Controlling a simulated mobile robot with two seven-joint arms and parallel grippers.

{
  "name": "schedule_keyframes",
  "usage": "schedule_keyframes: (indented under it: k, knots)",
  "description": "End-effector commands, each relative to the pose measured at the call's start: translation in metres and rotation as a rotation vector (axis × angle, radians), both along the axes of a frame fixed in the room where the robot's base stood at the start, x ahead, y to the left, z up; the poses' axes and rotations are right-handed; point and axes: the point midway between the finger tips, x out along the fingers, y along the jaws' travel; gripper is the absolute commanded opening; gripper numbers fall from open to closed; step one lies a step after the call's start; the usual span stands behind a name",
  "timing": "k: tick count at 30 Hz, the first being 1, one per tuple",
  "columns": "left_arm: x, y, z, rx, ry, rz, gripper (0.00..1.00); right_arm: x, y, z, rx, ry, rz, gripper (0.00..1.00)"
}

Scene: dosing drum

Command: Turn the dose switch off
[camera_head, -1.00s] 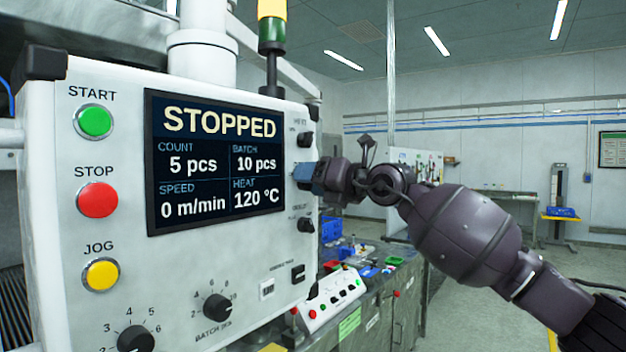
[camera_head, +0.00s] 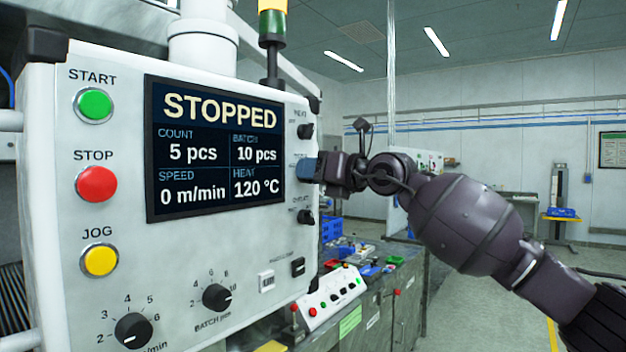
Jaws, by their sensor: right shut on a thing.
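The white control panel (camera_head: 222,248) stands at the left, its screen (camera_head: 214,150) reading STOPPED. Three black rotary switches sit in a column along its right edge. The upper switch (camera_head: 305,131) and lower switch (camera_head: 305,216) are visible. The middle one, apparently the dose switch, is hidden behind my right gripper (camera_head: 308,170), and its label is too small to read surely. My right gripper reaches in from the right with its blue fingertips at the panel face, shut on that middle switch. The switch's angle cannot be seen. My left gripper is out of view.
Green START (camera_head: 94,105), red STOP (camera_head: 96,184) and yellow JOG (camera_head: 100,260) buttons line the panel's left side. Two dials (camera_head: 217,297) sit low. A bench with a small control box (camera_head: 329,298) and bins stands behind. The floor at right is open.

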Motion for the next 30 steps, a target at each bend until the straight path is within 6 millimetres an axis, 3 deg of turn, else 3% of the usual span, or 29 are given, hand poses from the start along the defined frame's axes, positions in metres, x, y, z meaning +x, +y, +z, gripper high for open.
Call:
schedule_keyframes:
  k: [9, 30]
  knots:
    - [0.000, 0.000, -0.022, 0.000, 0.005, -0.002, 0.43, -0.001, 0.001, -0.002, -0.177, -0.239, 0.000, 0.10]
    - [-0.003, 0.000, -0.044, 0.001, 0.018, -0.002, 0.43, -0.004, 0.003, -0.001, -0.469, -0.631, 0.000, 0.10]
